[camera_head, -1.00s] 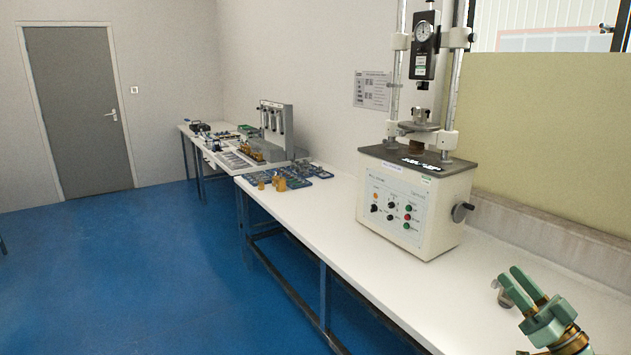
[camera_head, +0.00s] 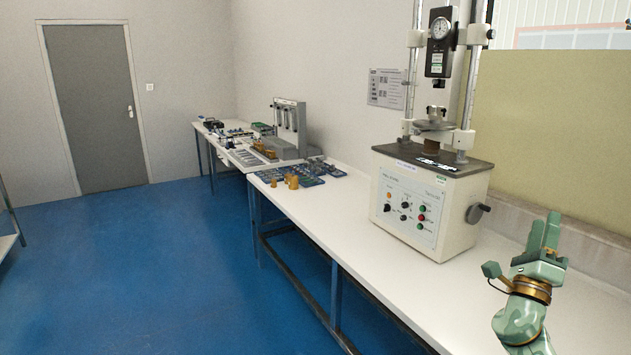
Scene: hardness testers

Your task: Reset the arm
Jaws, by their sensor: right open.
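My right gripper (camera_head: 543,234) is at the lower right, with its green fingers pointing up. It is open with nothing between the fingers. It appears in front of the white bench and to the right of the hardness tester (camera_head: 425,205), with a visible gap from the machine. My right arm's green wrist with a brass-coloured ring shows below it. My left gripper is not in view.
Brass weights (camera_head: 291,182), blue trays (camera_head: 312,175) and another device (camera_head: 289,130) stand farther back. Blue floor (camera_head: 150,270) is free at left.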

